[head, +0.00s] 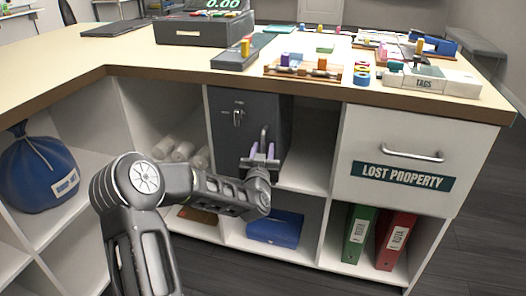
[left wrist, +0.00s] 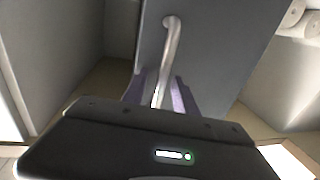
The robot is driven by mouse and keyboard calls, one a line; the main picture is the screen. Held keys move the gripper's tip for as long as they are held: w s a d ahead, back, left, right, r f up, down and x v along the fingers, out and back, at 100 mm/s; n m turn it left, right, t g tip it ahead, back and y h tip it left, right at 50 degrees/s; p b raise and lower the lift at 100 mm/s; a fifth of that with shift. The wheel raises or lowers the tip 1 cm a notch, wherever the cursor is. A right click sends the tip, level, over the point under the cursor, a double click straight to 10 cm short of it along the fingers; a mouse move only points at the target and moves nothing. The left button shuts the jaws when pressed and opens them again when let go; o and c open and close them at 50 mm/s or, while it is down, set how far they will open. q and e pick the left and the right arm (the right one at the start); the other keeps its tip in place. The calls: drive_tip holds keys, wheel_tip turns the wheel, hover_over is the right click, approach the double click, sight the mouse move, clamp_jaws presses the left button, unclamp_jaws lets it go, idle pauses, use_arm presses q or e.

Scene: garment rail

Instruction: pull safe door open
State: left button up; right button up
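The dark grey safe (head: 225,145) stands in the middle compartment under the counter. Its door (left wrist: 215,60) carries a key or knob (head: 238,115) at upper left and an upright metal bar handle (head: 264,137) near its right side. I cannot tell whether the door is ajar. My left gripper (head: 262,157) is at the handle's lower part. In the left wrist view the handle (left wrist: 170,45) runs down between the two purple-padded fingers (left wrist: 159,95). A small gap seems to show on either side, so the fingers look open around it. My right gripper is not in view.
A white drawer (head: 395,140) marked LOST PROPERTY is to the right of the safe. Pale rolls (head: 182,150) lie to its left, a blue box (head: 275,229) below it. The counter edge (head: 330,98) overhangs above. The shelf space (head: 308,165) right of the safe looks empty.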

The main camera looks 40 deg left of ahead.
use_arm(q)
clamp_jaws()
idle(0.3)
idle(1.1)
